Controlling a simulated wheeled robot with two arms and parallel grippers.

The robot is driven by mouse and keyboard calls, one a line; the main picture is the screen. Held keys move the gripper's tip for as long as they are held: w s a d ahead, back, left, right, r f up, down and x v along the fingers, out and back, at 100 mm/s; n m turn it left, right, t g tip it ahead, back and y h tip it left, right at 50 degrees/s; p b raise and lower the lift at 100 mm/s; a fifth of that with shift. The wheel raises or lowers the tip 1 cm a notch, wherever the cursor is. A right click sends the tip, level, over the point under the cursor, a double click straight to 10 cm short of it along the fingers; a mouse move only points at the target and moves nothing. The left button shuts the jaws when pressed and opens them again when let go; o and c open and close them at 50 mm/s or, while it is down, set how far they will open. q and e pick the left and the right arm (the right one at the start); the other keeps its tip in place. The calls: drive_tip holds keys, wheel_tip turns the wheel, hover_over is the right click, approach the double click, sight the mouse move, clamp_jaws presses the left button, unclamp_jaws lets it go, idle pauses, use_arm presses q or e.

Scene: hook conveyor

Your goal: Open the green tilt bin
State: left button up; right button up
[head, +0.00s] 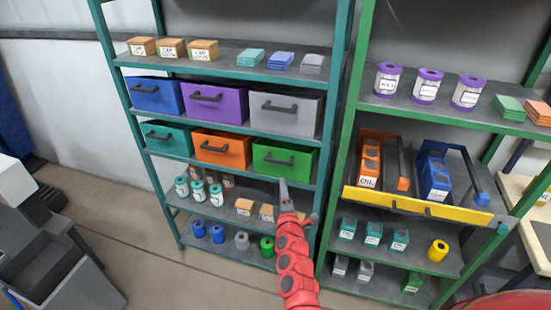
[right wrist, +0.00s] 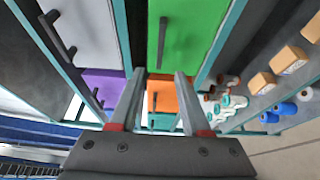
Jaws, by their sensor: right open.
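The green tilt bin (head: 298,172) sits at the right end of the lower bin row in the teal rack, its front in line with the neighbouring bins. Its dark bar handle (head: 279,160) is on the front. In the right wrist view the green front (right wrist: 196,30) fills the top middle, with the handle (right wrist: 162,42) ahead of my fingers. My right gripper (head: 284,184) is just below and in front of the handle in the head view. Its fingers (right wrist: 160,76) are apart, with nothing between them and no visible contact with the handle. My left gripper is out of view.
An orange bin (head: 233,163) is left of the green one, a grey bin (head: 303,120) above it. Small boxes (head: 266,212) stand on the shelf below. A green rack post (head: 343,150) is close on the right, beside an open yellow-fronted drawer (head: 413,206).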

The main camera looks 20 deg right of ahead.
approach(278, 163)
drive_tip(key=w, duration=0.2)
drive_tip(key=w+b, duration=0.2)
drive_tip(key=w+d+b, duration=0.1)
drive_tip(key=w+b, duration=0.1)
drive_tip(key=w, duration=0.1)
drive_tip(key=w+d+b, duration=0.1)
drive_tip(key=w+b, duration=0.1)
drive_tip(key=w, duration=0.1)
drive_tip(key=shift+w+f, duration=0.1)
drive_tip(key=shift+f, duration=0.05)
drive_tip(key=shift+w+d, duration=0.1)
drive_tip(key=shift+w, duration=0.05)
clamp_jaws()
idle(1.2)
